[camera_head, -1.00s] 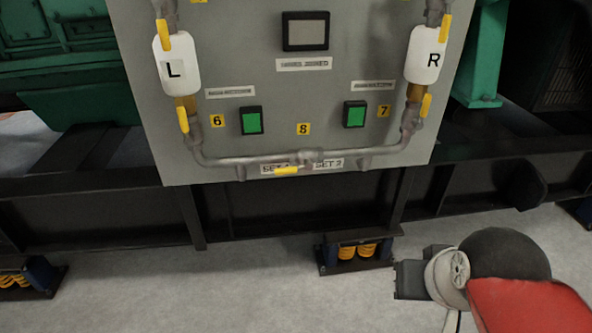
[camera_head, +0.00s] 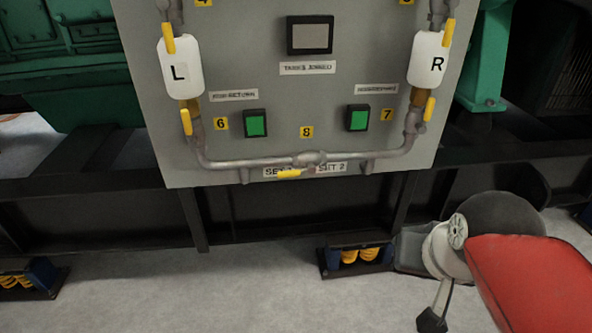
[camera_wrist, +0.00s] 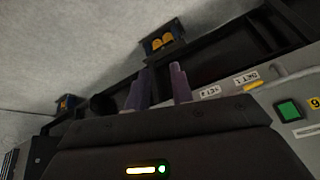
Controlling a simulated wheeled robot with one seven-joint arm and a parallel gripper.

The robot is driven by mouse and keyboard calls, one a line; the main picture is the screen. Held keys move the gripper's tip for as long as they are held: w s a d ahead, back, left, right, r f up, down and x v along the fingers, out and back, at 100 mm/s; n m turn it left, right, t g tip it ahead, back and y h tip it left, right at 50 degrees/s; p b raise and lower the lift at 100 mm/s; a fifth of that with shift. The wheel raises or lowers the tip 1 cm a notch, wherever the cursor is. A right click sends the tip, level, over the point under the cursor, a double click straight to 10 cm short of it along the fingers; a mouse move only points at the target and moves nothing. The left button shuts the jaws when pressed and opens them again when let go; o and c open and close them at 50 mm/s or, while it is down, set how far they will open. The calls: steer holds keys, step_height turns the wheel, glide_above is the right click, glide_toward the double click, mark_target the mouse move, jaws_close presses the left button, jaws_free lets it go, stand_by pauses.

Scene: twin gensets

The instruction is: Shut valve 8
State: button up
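Valve 8 (camera_head: 308,158) sits on the horizontal pipe low on the grey panel, under the yellow tag 8 (camera_head: 306,132). The handle also shows at the right of the wrist view (camera_wrist: 253,86). My gripper (camera_wrist: 159,84) is open and empty in the wrist view, its two purple-grey fingers apart. It is away from the handle, touching nothing I can see.
Tanks L (camera_head: 180,68) and R (camera_head: 427,60) with yellow-handled valves flank the panel. Green buttons (camera_head: 255,123) and (camera_head: 358,118) sit above the pipe. A dark frame rail (camera_head: 300,213) and spring mounts (camera_head: 358,256) are below. The floor in front is clear.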

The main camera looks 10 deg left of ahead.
steer(key=w+a+r+m+g+y, duration=0.1)
steer(key=w+a+r+m, duration=0.25)
steer(key=w, duration=0.35)
steer(key=w+a+r+m+g+y, duration=0.1)
steer(key=w+a+r+m, duration=0.2)
steer(key=w, duration=0.4)
steer(key=m+g+y, duration=0.2)
steer(key=m+y, duration=0.1)
steer(key=m, duration=0.4)
glide_toward(290, 172)
steer(key=b+x, duration=0.1)
steer(key=x, duration=0.7)
steer(key=shift+w+f, duration=0.1)
steer(key=shift+c, duration=0.4)
jaws_close()
